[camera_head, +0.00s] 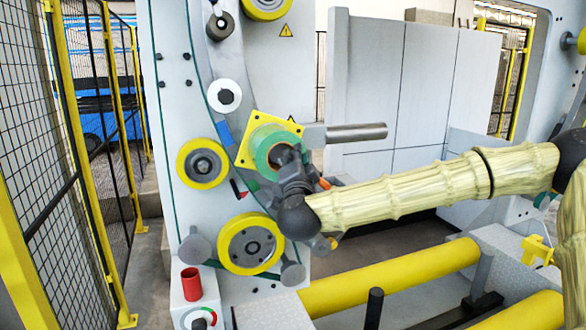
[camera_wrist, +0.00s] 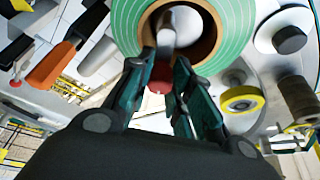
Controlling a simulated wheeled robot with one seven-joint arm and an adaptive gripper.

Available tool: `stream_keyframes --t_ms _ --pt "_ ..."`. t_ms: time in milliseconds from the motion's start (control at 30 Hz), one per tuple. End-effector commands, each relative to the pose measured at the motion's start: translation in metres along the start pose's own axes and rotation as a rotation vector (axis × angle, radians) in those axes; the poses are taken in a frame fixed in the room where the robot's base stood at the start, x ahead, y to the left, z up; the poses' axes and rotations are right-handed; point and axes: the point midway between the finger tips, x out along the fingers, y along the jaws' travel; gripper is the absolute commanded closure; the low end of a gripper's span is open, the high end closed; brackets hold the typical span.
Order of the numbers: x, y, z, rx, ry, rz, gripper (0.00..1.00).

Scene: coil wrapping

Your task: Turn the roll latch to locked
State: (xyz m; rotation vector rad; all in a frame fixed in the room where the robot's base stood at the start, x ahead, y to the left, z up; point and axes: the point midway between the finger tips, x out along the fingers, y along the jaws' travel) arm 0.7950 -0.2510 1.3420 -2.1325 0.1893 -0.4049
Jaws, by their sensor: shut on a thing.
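The green-wrapped roll (camera_head: 262,140) sits in front of a yellow plate (camera_head: 284,125) on the grey machine face. In the wrist view the roll (camera_wrist: 226,38) fills the top, with a brown core around a pale spindle (camera_wrist: 180,27). My gripper (camera_wrist: 160,82) reaches to the roll's lower edge, its dark green fingers on both sides of a small red piece (camera_wrist: 158,74). This looks like the roll latch, with the fingers shut on it. Its turn position cannot be made out. In the head view my gripper (camera_head: 284,162) covers the latch and part of the roll.
A grey bar (camera_head: 357,132) juts out right of the roll. An orange handle (camera_wrist: 50,65) shows at left in the wrist view. Long yellow tubes (camera_head: 400,278) lie below. A yellow fence post (camera_head: 72,100) stands left.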

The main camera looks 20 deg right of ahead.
Motion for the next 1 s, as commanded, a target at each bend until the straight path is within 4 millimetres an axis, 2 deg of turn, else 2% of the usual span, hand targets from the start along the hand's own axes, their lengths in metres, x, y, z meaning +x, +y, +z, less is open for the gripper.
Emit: stream_keyframes --t_ms 1000 --pt "-0.003 0.031 0.008 0.887 0.002 0.367 1.0"
